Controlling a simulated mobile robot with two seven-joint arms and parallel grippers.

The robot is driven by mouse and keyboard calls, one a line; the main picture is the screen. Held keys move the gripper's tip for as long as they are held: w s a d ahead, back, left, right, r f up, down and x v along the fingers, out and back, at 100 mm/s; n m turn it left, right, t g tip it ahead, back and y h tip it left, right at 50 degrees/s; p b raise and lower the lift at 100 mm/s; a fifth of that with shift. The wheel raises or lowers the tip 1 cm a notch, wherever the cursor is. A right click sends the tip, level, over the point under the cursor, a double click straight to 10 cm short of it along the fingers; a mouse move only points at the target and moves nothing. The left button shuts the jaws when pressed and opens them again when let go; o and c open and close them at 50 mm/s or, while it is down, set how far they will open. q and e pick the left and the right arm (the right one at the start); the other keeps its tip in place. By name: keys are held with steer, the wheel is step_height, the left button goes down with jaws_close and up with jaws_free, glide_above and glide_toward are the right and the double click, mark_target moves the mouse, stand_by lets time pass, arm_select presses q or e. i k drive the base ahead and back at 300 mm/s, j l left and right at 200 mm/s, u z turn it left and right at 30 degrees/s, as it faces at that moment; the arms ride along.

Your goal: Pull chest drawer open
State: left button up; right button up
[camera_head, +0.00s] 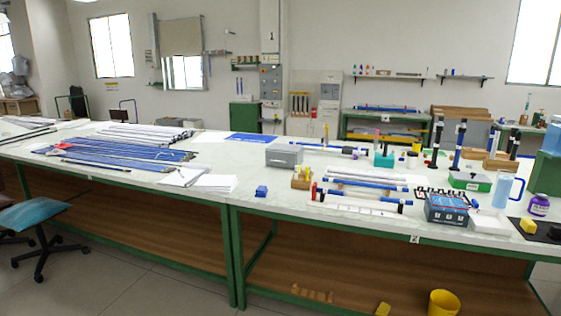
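No chest with a plainly visible drawer can be made out. A small box with a blue top and dark front (447,209) stands near the front edge of the table; its front carries small pale marks too small to read as drawers. A grey box (284,156) sits farther back on the table, and I see no open drawer on it. A green case (546,170) stands at the right edge, partly cut off. Neither of my grippers is in view.
The long white table (270,211) holds blue rods (115,157), pale rods (145,133) and several small tools. A purple jar (539,204) and a light blue jug (504,189) stand at the right. A yellow bucket (443,302) is below. A stool (38,212) stands left.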

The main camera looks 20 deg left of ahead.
mark_target(275, 158)
steer(key=u, duration=0.6)
steer(key=i+u, duration=0.45)
steer(key=i+l+u, duration=0.25)
steer(key=i+u, duration=0.15)
steer(key=i+l+u, duration=0.1)
steer(key=i+l, duration=0.2)
steer(key=i, duration=0.2)
steer(key=i+l+u, duration=0.1)
steer(key=i+l, duration=0.3)
steer(key=i, duration=0.05)
